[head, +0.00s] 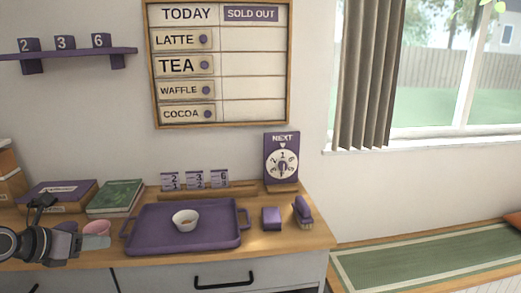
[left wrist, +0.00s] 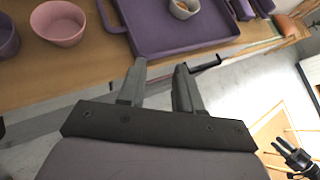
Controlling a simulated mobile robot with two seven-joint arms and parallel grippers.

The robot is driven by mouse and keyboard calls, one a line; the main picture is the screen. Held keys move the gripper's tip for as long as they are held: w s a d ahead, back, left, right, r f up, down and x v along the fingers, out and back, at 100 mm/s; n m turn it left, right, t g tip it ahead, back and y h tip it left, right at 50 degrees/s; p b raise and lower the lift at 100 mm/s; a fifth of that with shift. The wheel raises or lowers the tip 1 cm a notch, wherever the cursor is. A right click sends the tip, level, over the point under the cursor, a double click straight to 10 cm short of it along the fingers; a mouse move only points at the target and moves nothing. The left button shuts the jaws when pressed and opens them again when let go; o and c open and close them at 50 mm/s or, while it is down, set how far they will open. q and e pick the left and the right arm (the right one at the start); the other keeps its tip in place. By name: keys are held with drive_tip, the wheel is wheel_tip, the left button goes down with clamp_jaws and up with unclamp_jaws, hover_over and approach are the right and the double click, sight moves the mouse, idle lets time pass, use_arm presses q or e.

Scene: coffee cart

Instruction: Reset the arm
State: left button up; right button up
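My left gripper (head: 76,243) is at the lower left of the head view, at the front of the counter beside the pink cup. In the left wrist view its two grey fingers (left wrist: 160,68) stand apart with nothing between them. They point toward the counter's front edge near the purple tray. A small dark gripper (left wrist: 297,158), which looks like my right one, shows at the lower right of the left wrist view. It is too small to tell whether it is open.
The purple tray (head: 150,240) holds a white bowl (head: 185,219). A pink cup (head: 97,229) stands left of it, with a green book (head: 116,196) behind. A purple block (head: 271,218) and a brush (head: 302,212) lie to the right. A green-cushioned bench (head: 420,268) is further right.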

use_arm(q)
drive_tip(key=s+d+f+m+g, duration=0.1)
drive_tip(key=s+d+f+m, duration=0.4)
drive_tip(key=d+f+m, duration=0.35)
drive_tip(key=s+d+f+m, duration=0.5)
drive_tip(key=f+m, duration=0.4)
drive_tip(key=f, duration=0.2)
drive_tip(key=s+d+f+m+y, duration=0.1)
drive_tip(key=s+d+f+m, duration=0.2)
drive_tip(key=s+m, duration=0.5)
drive_tip(key=s+d+f+m+t+y, duration=0.1)
drive_tip(key=s+d+f+m, duration=0.2)
drive_tip(key=s+d+m, duration=0.3)
drive_tip(key=s+m, duration=0.1)
drive_tip(key=m, duration=0.3)
drive_tip(key=shift+s+m, duration=0.35)
